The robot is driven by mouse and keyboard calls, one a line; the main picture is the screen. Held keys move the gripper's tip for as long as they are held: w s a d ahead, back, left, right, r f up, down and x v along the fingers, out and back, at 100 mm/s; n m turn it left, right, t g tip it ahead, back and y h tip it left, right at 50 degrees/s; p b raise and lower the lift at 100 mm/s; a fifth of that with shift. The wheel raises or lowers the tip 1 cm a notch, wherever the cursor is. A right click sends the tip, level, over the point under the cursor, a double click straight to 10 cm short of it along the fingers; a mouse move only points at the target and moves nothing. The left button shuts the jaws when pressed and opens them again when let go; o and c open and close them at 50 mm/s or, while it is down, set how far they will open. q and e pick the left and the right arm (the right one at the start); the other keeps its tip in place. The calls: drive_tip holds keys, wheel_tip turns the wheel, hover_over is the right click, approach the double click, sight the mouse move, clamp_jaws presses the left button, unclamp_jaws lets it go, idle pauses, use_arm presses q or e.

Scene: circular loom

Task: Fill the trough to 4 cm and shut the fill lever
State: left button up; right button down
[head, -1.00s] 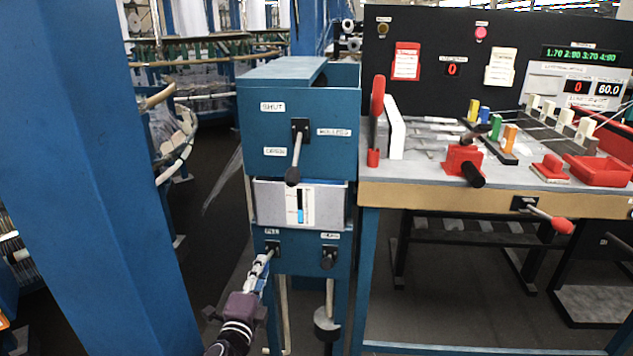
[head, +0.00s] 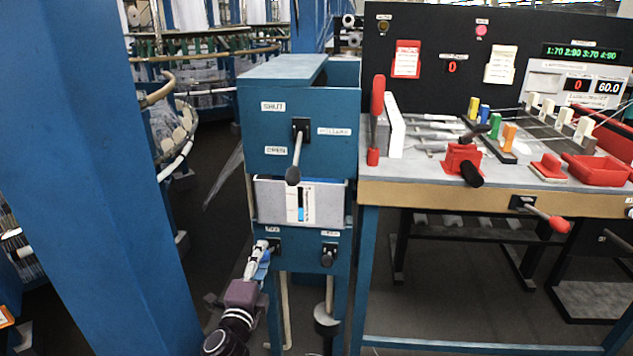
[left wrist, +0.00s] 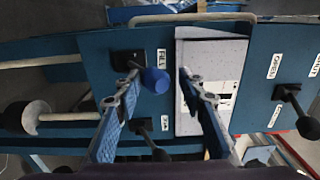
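The blue trough cabinet (head: 340,180) has a white level gauge panel (head: 272,200); a blue column (head: 300,213) fills its lower part, and its scale is too small to read. The fill lever's mount (head: 274,245) is at the lower left, and the drain lever (head: 328,257) at the lower right. My left gripper (head: 258,262) is at the fill lever. In the left wrist view, its two fingers (left wrist: 157,76) are apart, with the fill lever's blue knob (left wrist: 157,82) between the tips. No grip on it shows. My right gripper is out of view.
A larger lever (head: 295,160) sticks out above the gauge, between SHUT and OPEN labels. A workbench (head: 400,188) with red fixtures stands to the right. A thick blue column (head: 110,180) stands at left. A weight (head: 327,322) hangs below the drain lever.

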use_arm(q)
drive_tip(key=shift+o, duration=0.7)
drive_tip(key=shift+r, duration=0.1)
drive_tip(key=shift+s, duration=0.1)
drive_tip(key=shift+f, duration=0.2)
drive_tip(key=s+p, duration=0.1)
drive_tip(key=s, duration=0.7)
drive_tip(key=shift+a, duration=0.15)
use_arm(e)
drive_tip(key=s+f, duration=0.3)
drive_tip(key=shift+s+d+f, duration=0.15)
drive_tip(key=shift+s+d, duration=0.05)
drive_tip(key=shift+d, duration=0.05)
use_arm(q)
drive_tip(key=shift+f, duration=0.15)
